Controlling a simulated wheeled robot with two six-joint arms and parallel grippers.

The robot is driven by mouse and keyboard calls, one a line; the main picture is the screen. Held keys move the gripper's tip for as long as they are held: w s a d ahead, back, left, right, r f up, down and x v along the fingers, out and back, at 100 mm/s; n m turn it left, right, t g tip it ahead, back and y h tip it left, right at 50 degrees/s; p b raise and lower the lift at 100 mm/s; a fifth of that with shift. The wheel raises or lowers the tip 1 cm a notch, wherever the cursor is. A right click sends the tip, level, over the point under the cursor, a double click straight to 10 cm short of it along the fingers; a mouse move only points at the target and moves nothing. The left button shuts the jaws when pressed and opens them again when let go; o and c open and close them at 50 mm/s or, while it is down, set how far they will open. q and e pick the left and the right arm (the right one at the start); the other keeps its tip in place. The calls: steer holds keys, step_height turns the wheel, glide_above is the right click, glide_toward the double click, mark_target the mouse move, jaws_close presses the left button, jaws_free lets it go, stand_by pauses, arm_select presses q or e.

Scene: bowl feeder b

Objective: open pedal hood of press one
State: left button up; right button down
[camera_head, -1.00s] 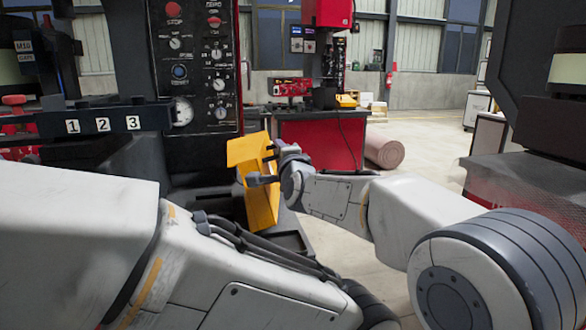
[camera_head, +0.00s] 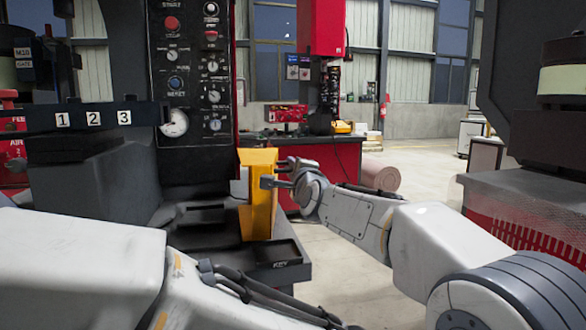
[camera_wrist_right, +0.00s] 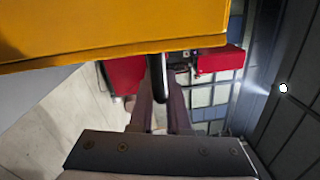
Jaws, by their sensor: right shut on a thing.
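The yellow pedal hood (camera_head: 259,205) stands nearly upright at the front right of the dark press (camera_head: 190,70), beside its base. My right gripper (camera_head: 274,173) is at the hood's upper right side, its fingers pointing left. In the right wrist view, the hood (camera_wrist_right: 110,28) fills the top, and a dark rounded bar (camera_wrist_right: 157,78) lies between the fingers of my right gripper (camera_wrist_right: 162,95). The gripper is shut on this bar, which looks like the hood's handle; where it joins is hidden. My left arm crosses the lower left of the head view; its gripper is out of sight.
A dark tray marked KEY (camera_head: 275,265) sits below the hood. A bar numbered 1, 2, 3 (camera_head: 90,118) juts out at left. A red bench (camera_head: 330,165) and a pink roll (camera_head: 380,174) stand behind. Another machine (camera_head: 525,200) is at right. Open floor lies between.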

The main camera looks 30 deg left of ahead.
steer(key=c, duration=0.9)
jaws_free()
steer(key=shift+w, duration=0.1)
steer(key=shift+s+d, duration=0.25)
steer(key=shift+s, duration=0.05)
steer(key=b+v, duration=0.2)
steer(key=v, duration=0.7)
steer(key=shift+s+d+f, duration=0.1)
steer(key=shift+s+d, duration=0.15)
